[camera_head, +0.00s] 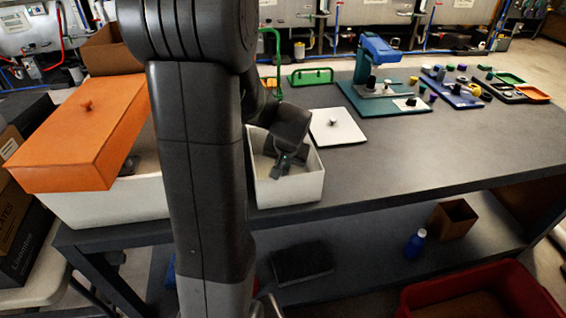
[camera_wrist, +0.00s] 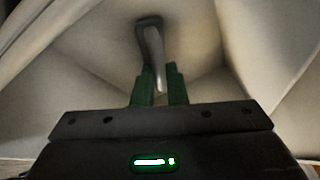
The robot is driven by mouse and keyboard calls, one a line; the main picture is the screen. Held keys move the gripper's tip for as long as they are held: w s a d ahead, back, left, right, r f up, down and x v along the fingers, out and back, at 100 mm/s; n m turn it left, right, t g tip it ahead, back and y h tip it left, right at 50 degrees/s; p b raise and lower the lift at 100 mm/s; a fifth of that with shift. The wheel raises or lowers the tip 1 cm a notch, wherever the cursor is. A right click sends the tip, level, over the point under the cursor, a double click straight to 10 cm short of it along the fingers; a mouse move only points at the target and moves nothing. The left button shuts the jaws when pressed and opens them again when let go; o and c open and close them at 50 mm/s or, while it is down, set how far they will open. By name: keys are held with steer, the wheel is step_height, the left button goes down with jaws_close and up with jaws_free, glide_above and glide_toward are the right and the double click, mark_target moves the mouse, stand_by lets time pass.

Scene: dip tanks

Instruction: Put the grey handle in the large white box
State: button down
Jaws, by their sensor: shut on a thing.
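The grey handle (camera_wrist: 150,42) is curved and sits between the two fingers of my gripper (camera_wrist: 158,88) in the wrist view. My gripper (camera_head: 284,168) is shut on it, low inside the smaller white box (camera_head: 292,191) in the head view. I cannot tell whether the handle touches the box floor. The large white box (camera_head: 110,205) stands at the left of the table. An orange lid (camera_head: 82,132) lies tilted over it and leaves part of its opening uncovered at the right. A dark grey thing (camera_head: 129,166) shows in that opening, partly hidden by the lid.
A white lid with a knob (camera_head: 337,127) lies right of the smaller box. A blue and teal stand (camera_head: 375,62) and trays of small parts are farther back. My arm hides the space between the boxes. The table's right front (camera_head: 420,155) is clear.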

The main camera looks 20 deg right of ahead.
steer(key=c, duration=1.5)
jaws_free()
steer(key=shift+o, duration=0.2)
steer(key=shift+s+r, duration=0.1)
steer(key=shift+r, duration=0.4)
steer(key=v, duration=1.1)
steer(key=shift+p, duration=0.35)
steer(key=shift+s+r, duration=0.1)
